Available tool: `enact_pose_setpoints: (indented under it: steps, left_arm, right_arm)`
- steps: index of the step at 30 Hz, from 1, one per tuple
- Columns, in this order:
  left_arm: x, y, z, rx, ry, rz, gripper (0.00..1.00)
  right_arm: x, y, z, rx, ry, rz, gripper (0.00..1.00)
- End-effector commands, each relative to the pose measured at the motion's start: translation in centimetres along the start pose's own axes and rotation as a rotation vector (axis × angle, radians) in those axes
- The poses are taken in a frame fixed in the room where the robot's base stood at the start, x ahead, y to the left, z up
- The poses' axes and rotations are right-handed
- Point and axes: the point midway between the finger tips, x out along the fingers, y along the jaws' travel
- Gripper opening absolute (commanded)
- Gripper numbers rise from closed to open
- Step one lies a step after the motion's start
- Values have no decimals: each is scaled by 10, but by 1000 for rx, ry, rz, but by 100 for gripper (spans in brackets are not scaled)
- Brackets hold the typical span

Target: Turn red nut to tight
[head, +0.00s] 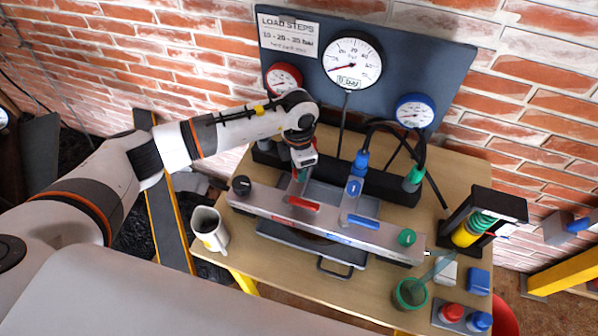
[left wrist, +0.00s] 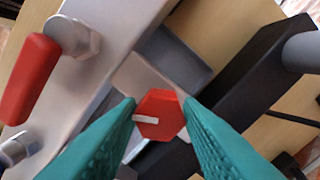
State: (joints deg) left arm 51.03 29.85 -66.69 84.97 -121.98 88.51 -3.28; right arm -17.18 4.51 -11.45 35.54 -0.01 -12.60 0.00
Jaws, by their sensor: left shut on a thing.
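The red nut (left wrist: 162,108) is hexagonal and has a white mark, which points to the left in the left wrist view. My left gripper (left wrist: 158,104) has its two teal fingers on either side of the nut and is shut on it. In the head view my left gripper (head: 300,176) reaches down behind the silver bar with the red handle; the nut is hard to make out there. The red handle (left wrist: 30,78) lies beside the nut in the left wrist view and also shows in the head view (head: 303,203). My right gripper does not show.
A dark panel behind carries a large white gauge (head: 352,64), a red gauge (head: 284,78) and a blue gauge (head: 414,111). A blue handle (head: 364,222) sits on the bar. A mug (head: 209,229) stands at the table's left edge, a green cup (head: 410,293) at right.

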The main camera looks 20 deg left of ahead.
Motion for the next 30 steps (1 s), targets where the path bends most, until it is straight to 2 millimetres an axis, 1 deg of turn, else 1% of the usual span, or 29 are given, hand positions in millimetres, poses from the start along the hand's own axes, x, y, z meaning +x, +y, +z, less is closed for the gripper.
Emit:
enact_pose_setpoints:
  steps: [1, 3, 9, 15, 21, 30]
  left_arm:
    - [6, -2, 0, 44, 1, -4, 10]
    - [5, -2, 0, 109, -1, -5, 10]
    - [5, -2, -1, 279, -4, -4, 10]
    - [3, -2, -1, 416, -6, -4, 10]
    - [1, -1, -1, 505, -8, -2, 10]
    - [-1, -1, -1, 557, -9, -2, 10]
  right_arm:
    - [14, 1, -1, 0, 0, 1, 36]
    - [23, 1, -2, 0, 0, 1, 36]
    - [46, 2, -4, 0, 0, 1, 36]
    - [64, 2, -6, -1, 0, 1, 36]
    - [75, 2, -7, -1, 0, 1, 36]
    - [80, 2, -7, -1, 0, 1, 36]
